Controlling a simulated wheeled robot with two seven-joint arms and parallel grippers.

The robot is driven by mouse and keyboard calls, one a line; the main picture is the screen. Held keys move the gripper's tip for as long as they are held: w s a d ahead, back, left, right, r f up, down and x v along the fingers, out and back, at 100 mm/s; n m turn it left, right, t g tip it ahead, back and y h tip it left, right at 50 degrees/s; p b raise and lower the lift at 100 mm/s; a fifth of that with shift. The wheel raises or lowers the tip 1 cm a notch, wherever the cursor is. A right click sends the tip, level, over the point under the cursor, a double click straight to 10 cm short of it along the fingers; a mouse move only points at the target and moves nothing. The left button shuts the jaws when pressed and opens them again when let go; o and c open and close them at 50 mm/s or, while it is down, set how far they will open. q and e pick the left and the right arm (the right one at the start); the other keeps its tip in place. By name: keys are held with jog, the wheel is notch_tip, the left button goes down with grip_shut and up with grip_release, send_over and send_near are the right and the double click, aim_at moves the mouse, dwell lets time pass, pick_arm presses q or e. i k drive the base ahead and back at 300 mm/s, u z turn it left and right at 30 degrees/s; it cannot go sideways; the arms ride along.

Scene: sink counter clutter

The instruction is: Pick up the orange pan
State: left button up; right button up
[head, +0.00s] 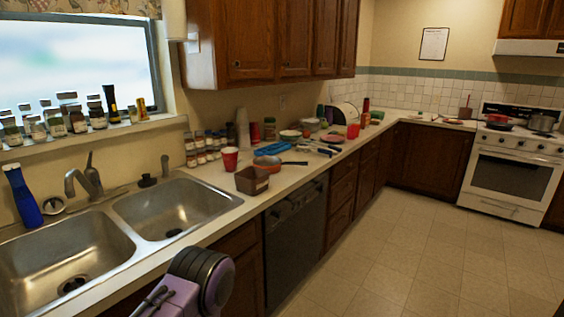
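The orange pan (267,162) sits on the counter to the right of the double sink, with its dark handle (294,163) pointing right. A brown square container (252,180) stands just in front of it and a red cup (230,159) stands to its left. One of my arm links, purple and black, shows at the bottom of the head view, well short of the pan. Neither gripper's fingers can be seen.
The double sink (124,224) fills the near counter. Blue items (273,148), bowls (290,135) and spice jars (200,146) crowd the counter around and behind the pan. A dishwasher (297,235) is below. The tiled floor (400,250) is clear; a white stove (508,170) stands far right.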

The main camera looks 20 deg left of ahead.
aim_at(273, 164)
jog(key=i, duration=1.8)
jog(key=z, duration=0.5)
jog(key=i, duration=1.35)
jog(key=u, duration=2)
